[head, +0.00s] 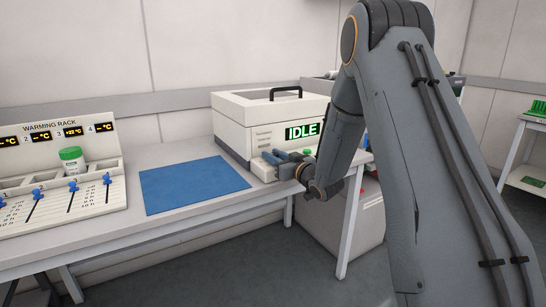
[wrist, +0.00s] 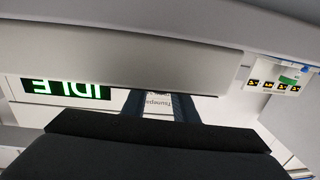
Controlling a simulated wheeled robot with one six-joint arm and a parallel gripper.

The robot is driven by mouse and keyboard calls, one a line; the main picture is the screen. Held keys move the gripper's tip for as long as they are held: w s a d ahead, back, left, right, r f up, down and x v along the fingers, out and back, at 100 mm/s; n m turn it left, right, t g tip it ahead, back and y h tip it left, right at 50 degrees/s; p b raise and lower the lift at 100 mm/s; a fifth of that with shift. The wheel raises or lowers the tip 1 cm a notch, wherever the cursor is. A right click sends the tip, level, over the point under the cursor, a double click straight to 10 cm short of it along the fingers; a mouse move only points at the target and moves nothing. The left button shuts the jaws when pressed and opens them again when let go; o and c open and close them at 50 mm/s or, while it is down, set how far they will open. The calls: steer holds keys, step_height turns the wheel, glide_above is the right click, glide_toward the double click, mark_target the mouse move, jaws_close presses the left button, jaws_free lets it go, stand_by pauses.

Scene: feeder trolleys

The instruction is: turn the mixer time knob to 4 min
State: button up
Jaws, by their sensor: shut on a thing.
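The mixer (head: 235,125) is a cream box with a black lid handle, standing on the bench. Its display (head: 302,131) reads IDLE in green; the display also shows, upside down, in the wrist view (wrist: 68,88). My gripper (head: 274,158) is low at the mixer's front, left of a green button (head: 307,152). In the wrist view its two fingers (wrist: 158,100) reach to the mixer's front panel, with printed lettering between them. The gripper is shut on the time knob, which the fingers hide. The knob's pointer and scale cannot be read.
A blue mat (head: 194,184) lies on the bench left of the mixer. The warming rack (head: 60,160), with blue sliders and a green-capped jar (head: 72,160), stands further left; it also shows in the wrist view (wrist: 284,76). Another trolley (head: 525,150) stands at the far right.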

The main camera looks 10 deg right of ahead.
steer(key=shift+a, duration=0.15)
steer(key=m+h, duration=0.3)
steer(key=h, duration=0.1)
steer(key=m+t+h, duration=0.1)
steer(key=m+h, duration=0.1)
steer(key=h, duration=0.3)
steer(key=shift+a+m, duration=0.1)
steer(key=shift+m, duration=0.3)
steer(key=m+h, duration=0.2)
steer(key=h, duration=0.1)
steer(key=m+g+h, duration=0.1)
steer(key=m+h, duration=0.1)
steer(key=h, duration=0.1)
steer(key=shift+g, duration=0.3)
steer(key=shift+d+m+g+h+p, duration=0.2)
steer(key=shift+m+g+h+p, duration=0.1)
steer(key=shift+m+g+h, duration=0.9)
steer(key=shift+h, duration=0.4)
steer(key=o, duration=1.1)
steer(key=shift+d, duration=0.1)
steer(key=shift+c, duration=0.2)
